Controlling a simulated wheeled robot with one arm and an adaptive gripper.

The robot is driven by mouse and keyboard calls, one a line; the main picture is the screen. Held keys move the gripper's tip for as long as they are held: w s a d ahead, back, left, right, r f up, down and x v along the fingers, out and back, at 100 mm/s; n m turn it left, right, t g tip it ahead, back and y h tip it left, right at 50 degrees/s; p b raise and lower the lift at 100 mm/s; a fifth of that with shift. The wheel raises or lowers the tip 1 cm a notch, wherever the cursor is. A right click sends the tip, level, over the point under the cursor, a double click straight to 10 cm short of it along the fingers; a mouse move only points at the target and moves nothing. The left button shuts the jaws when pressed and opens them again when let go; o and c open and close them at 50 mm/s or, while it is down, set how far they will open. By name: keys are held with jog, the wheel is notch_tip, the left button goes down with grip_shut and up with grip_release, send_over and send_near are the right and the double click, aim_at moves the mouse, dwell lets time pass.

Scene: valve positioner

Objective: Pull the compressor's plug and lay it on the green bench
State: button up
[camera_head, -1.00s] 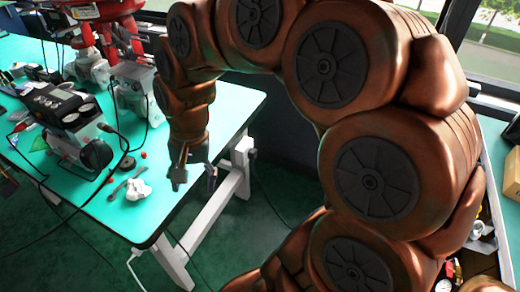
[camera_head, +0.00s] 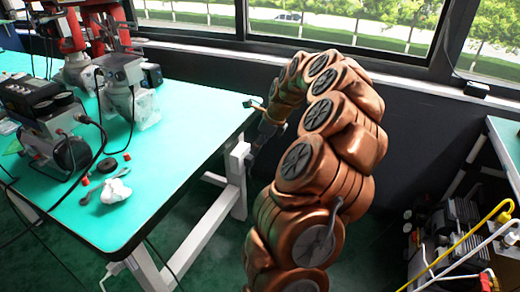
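The green bench (camera_head: 185,125) fills the left half of the head view, with its white legs below. My gripper (camera_head: 257,128) is small and partly hidden by my arm, by the bench's right corner. Its finger opening cannot be made out. A small dark piece (camera_head: 249,158) shows just below it, beside the white bench frame; I cannot tell whether it is the plug or whether my gripper touches it. A dark machine (camera_head: 455,222), which looks like the compressor, stands at the lower right.
Dark instruments (camera_head: 50,130) and a grey valve unit (camera_head: 125,75) stand on the bench. A crumpled white item (camera_head: 116,190) lies near its front edge. The bench's right part is bare. A yellow hose (camera_head: 470,240) crosses the dark machine. Windows line the back wall.

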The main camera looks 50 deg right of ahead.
aim_at(253, 158)
jog(key=shift+x, duration=3.9)
grip_shut()
